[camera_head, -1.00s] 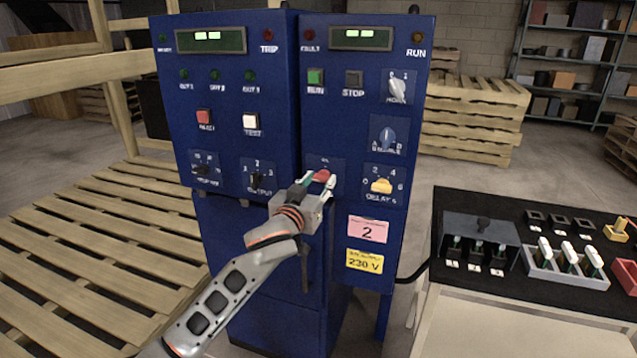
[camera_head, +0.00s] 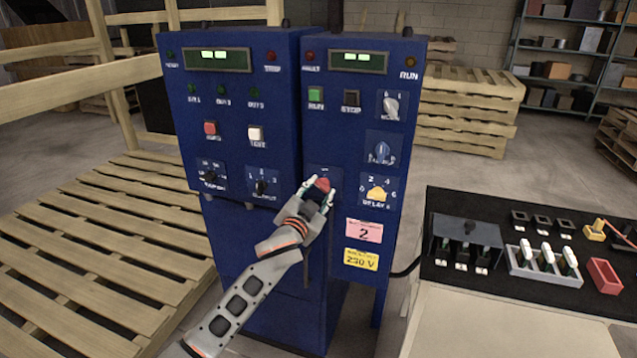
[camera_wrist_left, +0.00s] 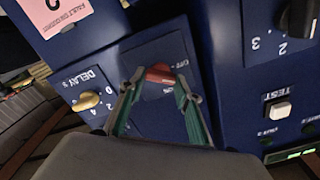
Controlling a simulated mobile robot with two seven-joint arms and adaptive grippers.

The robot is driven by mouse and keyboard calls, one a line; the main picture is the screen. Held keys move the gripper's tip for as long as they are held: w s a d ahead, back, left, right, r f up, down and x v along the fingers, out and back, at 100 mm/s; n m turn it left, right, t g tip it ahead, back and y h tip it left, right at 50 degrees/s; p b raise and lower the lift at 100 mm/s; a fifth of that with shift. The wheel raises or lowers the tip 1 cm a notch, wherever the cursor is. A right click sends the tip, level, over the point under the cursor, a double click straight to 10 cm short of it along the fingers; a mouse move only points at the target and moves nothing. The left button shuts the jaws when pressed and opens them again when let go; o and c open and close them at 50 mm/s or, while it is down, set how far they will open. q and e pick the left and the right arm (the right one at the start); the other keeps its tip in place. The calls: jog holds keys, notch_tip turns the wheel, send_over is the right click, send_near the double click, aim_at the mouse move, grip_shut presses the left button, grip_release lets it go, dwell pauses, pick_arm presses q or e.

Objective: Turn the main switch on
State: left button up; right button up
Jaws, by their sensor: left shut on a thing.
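The main switch is a red rotary knob (camera_head: 322,185) low on the right-hand blue cabinet (camera_head: 345,228), left of the yellow DELAY knob. It also shows as a red knob (camera_wrist_left: 160,74) in the left wrist view, on a plate with OFF and ON lettering. My left gripper (camera_head: 318,191) is at the knob, its green-padded fingers shut on either side of it. The fingers also straddle the knob in the left wrist view (camera_wrist_left: 158,88). The fingers hide part of the knob and its lettering. My right gripper is not in view.
A yellow DELAY knob (camera_head: 377,194) is close on the right, with a blue knob (camera_head: 382,152) above it. A black OUTPUT knob (camera_head: 261,187) is to the left. A dark bench (camera_head: 500,285) with switches and parts stands at right. Wooden pallets (camera_head: 90,250) lie at left.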

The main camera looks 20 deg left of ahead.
pick_arm(q)
jog(key=m+p, duration=0.1)
jog(key=m, duration=0.2)
jog(key=shift+p, duration=0.3)
jog(key=m+p, duration=0.1)
jog(key=m, duration=0.2)
jog(key=shift+d+f+m+p, duration=0.1)
jog(key=shift+m+p, duration=0.2)
jog(key=shift+p, duration=0.05)
jog(key=shift+m+p, duration=0.45)
jog(key=shift+m, duration=0.75)
jog(key=shift+f+m, duration=0.1)
jog(key=shift+m, duration=0.7)
jog(key=shift+m+p, duration=0.3)
jog(key=shift+p, duration=0.05)
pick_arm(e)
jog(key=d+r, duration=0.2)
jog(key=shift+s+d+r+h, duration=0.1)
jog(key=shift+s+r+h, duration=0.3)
pick_arm(q)
jog(key=o, duration=1.1)
